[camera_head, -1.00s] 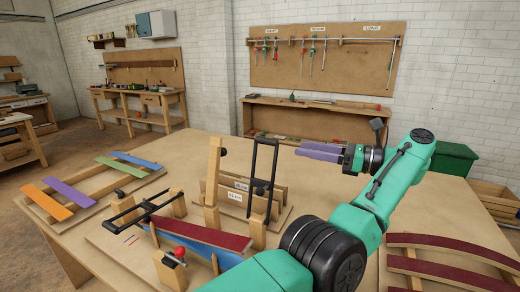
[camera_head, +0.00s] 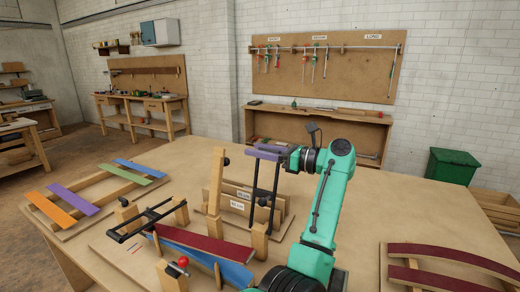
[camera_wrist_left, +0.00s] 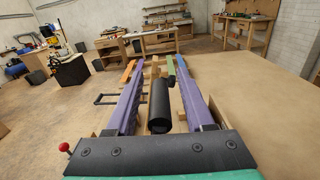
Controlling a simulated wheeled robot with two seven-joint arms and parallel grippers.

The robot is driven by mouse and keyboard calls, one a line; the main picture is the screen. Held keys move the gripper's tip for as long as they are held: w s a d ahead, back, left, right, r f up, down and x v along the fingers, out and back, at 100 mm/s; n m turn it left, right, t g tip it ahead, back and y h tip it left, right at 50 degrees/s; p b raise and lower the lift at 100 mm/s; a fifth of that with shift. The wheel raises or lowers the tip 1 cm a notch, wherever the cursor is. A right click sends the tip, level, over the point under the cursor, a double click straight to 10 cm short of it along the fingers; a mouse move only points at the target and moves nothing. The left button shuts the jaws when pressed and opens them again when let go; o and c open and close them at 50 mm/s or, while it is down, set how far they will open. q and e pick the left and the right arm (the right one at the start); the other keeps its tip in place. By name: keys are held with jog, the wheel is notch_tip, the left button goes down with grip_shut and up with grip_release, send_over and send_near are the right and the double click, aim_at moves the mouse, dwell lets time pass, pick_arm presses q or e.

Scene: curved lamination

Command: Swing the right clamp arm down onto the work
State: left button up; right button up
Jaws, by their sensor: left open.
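The right clamp arm (camera_head: 275,186), a black two-bar frame, stands upright behind the right part of the work. The work (camera_head: 205,243) is a dark red strip over a blue strip, low in the wooden jig. My left gripper (camera_head: 262,152) has purple fingers at the top of this clamp arm and hides its upper end. In the left wrist view the gripper (camera_wrist_left: 160,70) is open, with a black cylindrical bar (camera_wrist_left: 160,104) between its fingers. Contact with the bar cannot be told. A second black clamp arm (camera_head: 148,220) lies low at the left. My right gripper is out of view.
A wooden post (camera_head: 216,180) stands left of the upright clamp arm. A red-knobbed piece (camera_head: 183,262) is at the front of the jig. A rack of coloured strips (camera_head: 75,198) lies at left, a rack of dark red curved strips (camera_head: 450,262) at right.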

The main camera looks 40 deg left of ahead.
pick_arm(q)
grip_shut()
dwell(1.4)
